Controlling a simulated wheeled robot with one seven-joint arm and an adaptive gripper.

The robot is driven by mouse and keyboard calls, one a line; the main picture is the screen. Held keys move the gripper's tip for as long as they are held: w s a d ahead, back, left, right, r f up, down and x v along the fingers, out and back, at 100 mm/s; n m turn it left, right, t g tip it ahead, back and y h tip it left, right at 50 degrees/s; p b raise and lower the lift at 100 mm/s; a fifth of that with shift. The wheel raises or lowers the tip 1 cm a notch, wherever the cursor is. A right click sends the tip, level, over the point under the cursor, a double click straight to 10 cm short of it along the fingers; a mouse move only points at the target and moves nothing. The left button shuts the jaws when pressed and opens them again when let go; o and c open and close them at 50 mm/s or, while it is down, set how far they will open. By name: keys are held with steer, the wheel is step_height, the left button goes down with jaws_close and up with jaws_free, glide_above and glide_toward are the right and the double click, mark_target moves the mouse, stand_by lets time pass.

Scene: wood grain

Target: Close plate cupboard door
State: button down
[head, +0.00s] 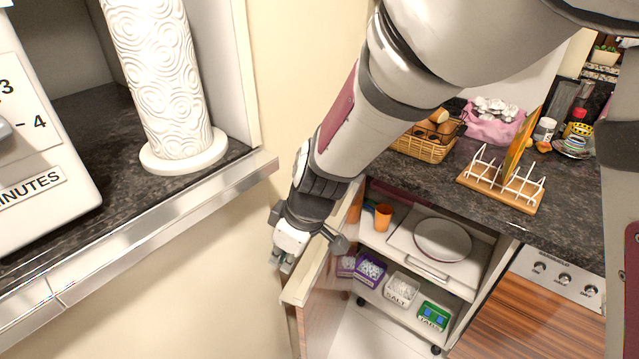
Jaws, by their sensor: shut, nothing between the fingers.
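The cupboard under the dark counter stands open in the head view. Its wooden door (318,310) is swung out to the left side of the opening, seen nearly edge-on from above. Inside, a white plate (443,240) lies on the upper pull-out shelf (462,274). My gripper (279,262) is shut and empty at the outer left side of the door, close to its top edge. I cannot tell whether the fingers touch the door. My arm reaches down from the upper right and hides part of the counter and wall.
An orange cup (383,217) stands on the upper shelf. Several boxes, including a salt box (401,290), are on the lower shelf. A dish rack (503,180) and basket (427,140) sit on the counter. A metal-edged shelf (150,222) with a paper roll (160,80) is at left.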

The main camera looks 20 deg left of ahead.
steer(key=x, duration=1)
steer(key=shift+a+b, duration=0.1)
steer(key=shift+b, duration=0.25)
